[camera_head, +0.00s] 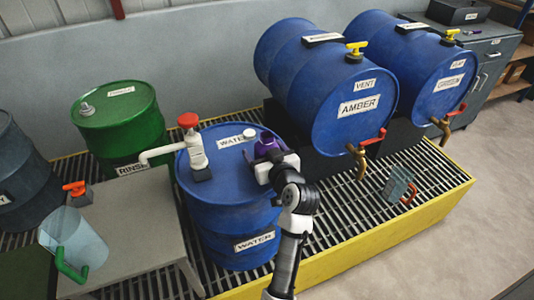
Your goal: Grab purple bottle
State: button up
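The purple bottle (267,139) shows as a small purple shape at the right side of the top of the upright blue drum labelled WATER (237,222). My gripper (268,155) is right at the bottle, in front of its lower part, and hides much of it. The fingers are small and overlap the bottle in this view, so I cannot tell whether they are closed on it or only beside it. I cannot tell whether the bottle touches the drum top.
A red-topped pump (189,140) with a spout stands on the WATER drum. A green drum (122,125) and a table with a clear pitcher (75,240) are left. The yellow-edged grating (400,222) is mostly bare front right.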

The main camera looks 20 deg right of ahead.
jog(key=c, duration=1.3)
jog(key=shift+o, duration=0.2)
jog(key=shift+r, duration=0.15)
